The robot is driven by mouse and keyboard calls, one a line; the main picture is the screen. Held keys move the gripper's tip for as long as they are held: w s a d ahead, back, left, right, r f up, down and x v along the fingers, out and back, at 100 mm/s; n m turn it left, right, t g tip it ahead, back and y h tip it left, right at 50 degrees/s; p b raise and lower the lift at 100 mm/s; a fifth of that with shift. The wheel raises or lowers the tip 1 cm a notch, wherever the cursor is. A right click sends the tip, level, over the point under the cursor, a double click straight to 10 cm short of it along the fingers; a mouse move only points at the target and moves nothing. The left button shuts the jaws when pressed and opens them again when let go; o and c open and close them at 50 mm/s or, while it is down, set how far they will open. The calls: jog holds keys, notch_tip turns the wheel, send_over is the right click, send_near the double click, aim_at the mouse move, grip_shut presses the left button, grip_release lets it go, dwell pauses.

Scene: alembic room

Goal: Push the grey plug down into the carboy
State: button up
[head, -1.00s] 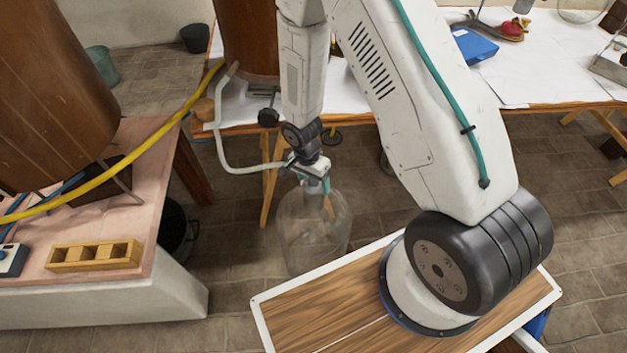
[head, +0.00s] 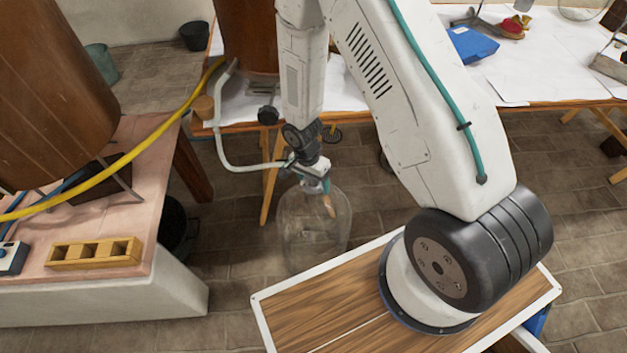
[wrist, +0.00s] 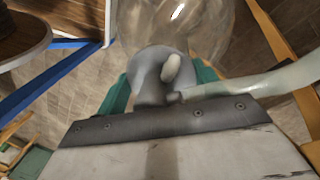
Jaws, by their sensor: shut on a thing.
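The carboy (head: 316,238) is a big clear glass vessel standing on the floor beyond my wooden-topped base; its body also shows at the top of the wrist view (wrist: 205,25). The grey plug (wrist: 148,72) is between my gripper's teal fingers in the wrist view, with a pale hose (wrist: 255,84) joined to it. My gripper (head: 324,185) is shut on the plug and points down at the top of the carboy. The plug is hidden in the head view. I cannot tell how deep it sits in the neck.
The pale hose (head: 222,150) loops from the plug up to the left. A plaster bench (head: 110,215) with a large brown vessel (head: 50,90) stands at the left. A paper-covered table (head: 540,75) is behind. A yellow hose (head: 135,153) crosses at the left.

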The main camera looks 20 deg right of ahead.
jog(key=shift+f, duration=0.85)
dwell(2.1)
jog(key=o, duration=1.4)
jog(key=shift+o, duration=0.2)
jog(key=shift+r, duration=0.1)
jog(key=shift+r, duration=3.4)
